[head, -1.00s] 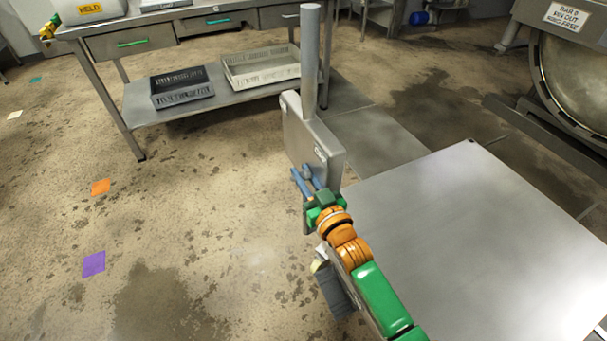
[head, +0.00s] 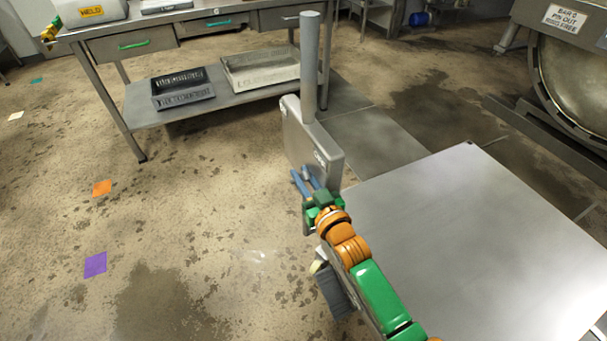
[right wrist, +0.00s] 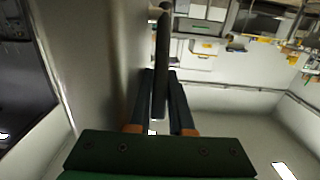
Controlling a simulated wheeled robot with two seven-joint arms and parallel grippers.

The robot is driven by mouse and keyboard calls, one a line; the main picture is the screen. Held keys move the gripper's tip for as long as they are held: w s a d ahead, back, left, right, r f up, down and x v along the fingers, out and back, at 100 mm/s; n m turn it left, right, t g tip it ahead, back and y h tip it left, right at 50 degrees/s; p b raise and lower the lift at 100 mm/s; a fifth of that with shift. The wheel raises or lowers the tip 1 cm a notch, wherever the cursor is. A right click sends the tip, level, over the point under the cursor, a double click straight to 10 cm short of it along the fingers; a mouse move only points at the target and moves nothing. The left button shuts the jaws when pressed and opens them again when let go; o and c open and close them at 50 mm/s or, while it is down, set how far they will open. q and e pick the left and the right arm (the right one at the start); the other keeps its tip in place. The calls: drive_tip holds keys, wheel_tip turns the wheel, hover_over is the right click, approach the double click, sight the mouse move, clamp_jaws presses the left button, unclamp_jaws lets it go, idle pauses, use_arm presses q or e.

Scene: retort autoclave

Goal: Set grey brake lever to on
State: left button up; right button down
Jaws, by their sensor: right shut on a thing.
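The grey brake lever (right wrist: 160,62) shows in the right wrist view as a slim dark bar between the two fingers of my right gripper (right wrist: 160,110). In the head view, my right gripper (head: 308,185) is at the face of a grey upright box (head: 312,142) with a thick post on top. Its blue fingers are shut on the lever, which is mostly hidden there by the fingers. I cannot read any on or off marking; a small label on the box is too small to read. My left gripper is not in view.
A flat metal table top (head: 470,240) lies right of my right arm. Behind the box stands a steel bench (head: 110,75) with a dark crate (head: 182,98) and a pale tray (head: 262,82) on its lower shelf. A round vessel door (head: 575,85) is at upper right. The floor at left is open.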

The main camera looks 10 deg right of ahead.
drive_tip(key=w+r+g+p, duration=0.1)
drive_tip(key=g+p, duration=0.1)
drive_tip(key=p, duration=0.2)
drive_tip(key=w+r+g+h+p, duration=0.1)
drive_tip(key=p, duration=0.3)
drive_tip(key=shift+w+a+r+g, duration=0.3)
drive_tip(key=shift+w+a+g, duration=0.05)
drive_tip(key=shift+a+g, duration=0.05)
drive_tip(key=shift+w+a+f+g+p, duration=0.1)
drive_tip(key=shift+w+f+g+p, duration=0.2)
drive_tip(key=shift+g, duration=0.1)
drive_tip(key=shift+w+f+g+h, duration=0.1)
drive_tip(key=shift+f+g+h, duration=0.15)
drive_tip(key=shift+g+h, duration=0.05)
drive_tip(key=c, duration=0.8)
unclamp_jaws()
drive_tip(key=shift+a, duration=0.15)
drive_tip(key=shift+r, duration=0.1)
